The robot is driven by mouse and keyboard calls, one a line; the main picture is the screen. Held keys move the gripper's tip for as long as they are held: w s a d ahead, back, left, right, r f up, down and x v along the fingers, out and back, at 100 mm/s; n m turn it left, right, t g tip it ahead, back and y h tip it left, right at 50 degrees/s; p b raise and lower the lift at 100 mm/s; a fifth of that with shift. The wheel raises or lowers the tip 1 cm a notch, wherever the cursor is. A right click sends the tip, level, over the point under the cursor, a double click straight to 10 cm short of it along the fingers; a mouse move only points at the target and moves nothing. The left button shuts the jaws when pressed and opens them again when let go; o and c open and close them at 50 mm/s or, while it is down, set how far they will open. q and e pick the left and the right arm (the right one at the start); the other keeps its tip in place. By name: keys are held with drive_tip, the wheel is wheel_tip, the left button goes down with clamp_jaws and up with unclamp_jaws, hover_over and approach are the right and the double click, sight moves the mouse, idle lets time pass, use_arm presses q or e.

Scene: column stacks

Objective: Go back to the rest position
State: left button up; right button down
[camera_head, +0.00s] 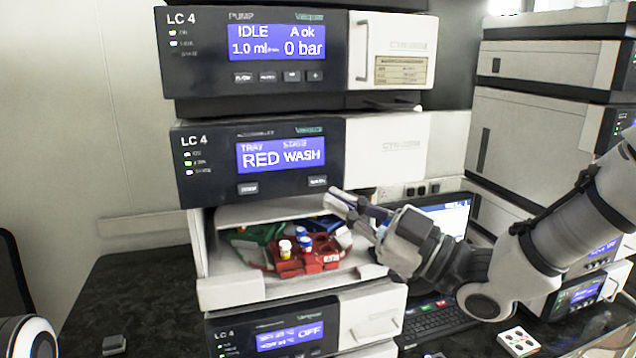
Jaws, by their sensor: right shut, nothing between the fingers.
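My right gripper (345,203) is shut and empty. It is in front of the LC 4 column stack, just below the right end of the panel (256,162) that reads "RED WASH". Its arm comes in from the right. Below that panel is an open bay with a red tray (318,262) in it. A vial with a yellow lower part (285,250) and a blue-and-white vial (305,243) stand in the red tray. Green (258,234) and blue (318,224) tray parts show behind it. The left gripper is not seen.
The pump module (250,45) above reads "IDLE" and 0 bar. The module below the bay (285,340) reads "OFF". More instruments (530,130) stand at the right. The dark bench at the left is mostly clear.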

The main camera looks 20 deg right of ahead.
idle(0.3)
wheel_tip(320, 180, down, 38)
drive_tip(key=m+g+h+b, duration=0.2)
drive_tip(key=m+g+h, duration=0.3)
drive_tip(key=m+h, duration=0.2)
drive_tip(key=s+d+f+m+g+h+b, duration=0.1)
drive_tip(key=s+d+f+m+g+h, duration=0.2)
drive_tip(key=s+f, duration=0.7)
drive_tip(key=s+d+f+m+g+h, duration=0.2)
drive_tip(key=s+f+g+h, duration=0.15)
drive_tip(key=s+f, duration=0.7)
drive_tip(key=s+d+f+m+g+h, duration=0.1)
drive_tip(key=s+d+f+m+g, duration=0.1)
drive_tip(key=s+d+m+g, duration=0.1)
drive_tip(key=shift+s+d+f+g+h, duration=0.2)
drive_tip(key=shift+s+d+g+h, duration=0.15)
drive_tip(key=shift+s+d, duration=0.3)
drive_tip(key=shift+a, duration=0.1)
